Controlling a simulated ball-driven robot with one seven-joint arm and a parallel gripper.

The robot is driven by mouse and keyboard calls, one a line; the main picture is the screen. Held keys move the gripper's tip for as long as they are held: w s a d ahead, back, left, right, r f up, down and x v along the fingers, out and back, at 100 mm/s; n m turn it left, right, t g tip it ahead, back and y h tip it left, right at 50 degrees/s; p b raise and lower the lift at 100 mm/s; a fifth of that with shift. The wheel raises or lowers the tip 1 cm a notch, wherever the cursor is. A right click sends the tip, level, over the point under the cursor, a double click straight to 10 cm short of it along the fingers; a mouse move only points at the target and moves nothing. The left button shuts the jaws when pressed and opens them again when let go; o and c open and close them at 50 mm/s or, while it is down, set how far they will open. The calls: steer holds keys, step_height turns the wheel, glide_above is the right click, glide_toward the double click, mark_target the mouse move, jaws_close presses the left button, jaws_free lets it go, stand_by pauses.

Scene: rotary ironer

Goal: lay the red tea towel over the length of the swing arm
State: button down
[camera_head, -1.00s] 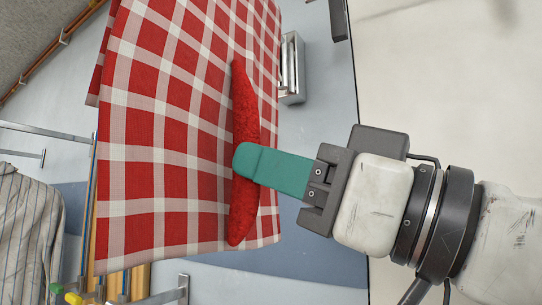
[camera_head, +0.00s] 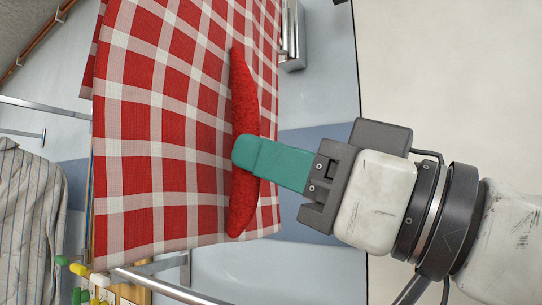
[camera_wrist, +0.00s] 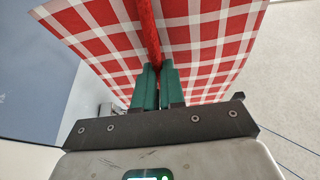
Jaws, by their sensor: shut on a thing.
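My gripper (camera_head: 247,158), with green fingers, is shut on the red tea towel. A plain red fuzzy ridge (camera_head: 243,95) is pinched between the fingers and also shows in the wrist view (camera_wrist: 149,30). A broad red and white checked cloth (camera_head: 165,120) hangs directly behind it and fills the wrist view's upper middle (camera_wrist: 195,45). I cannot tell whether ridge and cloth are one piece. I cannot make out the swing arm for certain; a metal tube (camera_head: 172,286) shows below the cloth.
A striped shirt (camera_head: 28,215) hangs at the left, below a metal rail (camera_head: 45,109). Yellow and green knobs (camera_head: 78,270) show at lower left. A metal box (camera_head: 292,40) is at the top, behind the cloth. A copper pipe (camera_head: 35,45) runs along the upper left.

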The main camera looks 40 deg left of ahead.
steer(key=shift+f, duration=0.4)
steer(key=c, duration=1.1)
jaws_free()
steer(key=shift+c, duration=0.2)
steer(key=b+v, duration=0.1)
steer(key=v, duration=0.6)
steer(key=shift+d, duration=0.25)
steer(key=shift+f, duration=0.1)
